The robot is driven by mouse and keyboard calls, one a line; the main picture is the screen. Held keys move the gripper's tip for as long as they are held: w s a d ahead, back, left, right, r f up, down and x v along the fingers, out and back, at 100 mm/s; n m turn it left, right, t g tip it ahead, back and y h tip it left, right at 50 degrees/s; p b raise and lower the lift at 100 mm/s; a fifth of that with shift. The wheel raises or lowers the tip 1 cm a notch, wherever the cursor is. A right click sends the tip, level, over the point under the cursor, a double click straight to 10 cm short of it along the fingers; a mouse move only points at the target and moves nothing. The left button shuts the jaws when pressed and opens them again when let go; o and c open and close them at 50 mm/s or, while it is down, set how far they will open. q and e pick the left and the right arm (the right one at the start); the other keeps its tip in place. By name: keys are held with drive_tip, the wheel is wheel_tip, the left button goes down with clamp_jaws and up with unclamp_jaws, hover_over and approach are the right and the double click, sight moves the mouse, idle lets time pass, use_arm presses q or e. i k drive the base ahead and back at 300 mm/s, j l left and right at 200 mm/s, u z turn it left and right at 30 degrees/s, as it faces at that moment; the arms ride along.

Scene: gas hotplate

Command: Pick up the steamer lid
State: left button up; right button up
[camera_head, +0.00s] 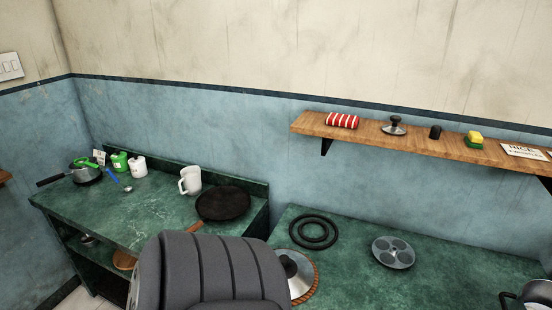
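A round silver lid (305,283) with a dark knob and a brown braided rim lies on the right green counter at the bottom middle. Its left part is hidden behind a dark grey ribbed part of my body. A smaller silver lid-like disc (393,130) with a black knob sits on the wooden shelf. The view does not settle which of the two is the steamer lid. Neither of my grippers shows, and no contact with either lid can be seen.
Black rings (314,231) and a silver plate with round hollows (393,262) lie on the right counter. A pot (535,292) stands at its right edge. The left counter (120,215) holds a dark pan (222,203) and a white jug (190,180). The shelf (365,130) overhangs behind.

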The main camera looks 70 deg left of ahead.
sight(299, 273)
drive_tip(key=u, duration=2.1)
